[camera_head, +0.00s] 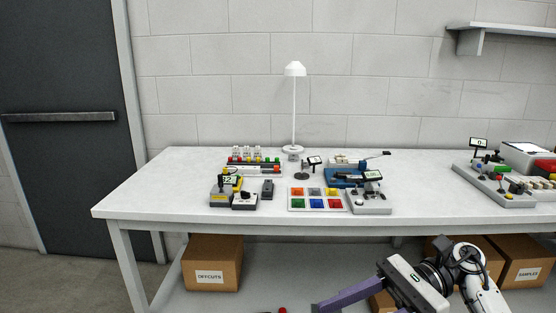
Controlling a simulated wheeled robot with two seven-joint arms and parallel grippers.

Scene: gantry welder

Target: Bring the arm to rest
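My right arm comes in at the lower right, in front of and below the table's front edge. Its gripper (348,295) points left, with a purple finger in view. The rest of the gripper is cut off by the bottom of the picture, so its opening cannot be judged. It is apart from everything on the table. My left gripper is out of view. The white table (140,195) carries control devices: a yellow and grey unit (222,193), a panel of coloured buttons (317,199) and a grey joystick box (370,203).
A white lamp (294,100) stands at the back. More control boxes (497,188) sit at the right. Cardboard boxes, one at left (212,263), stand under the table, some behind my arm. The table's left end is clear. A dark door (60,160) is at the left.

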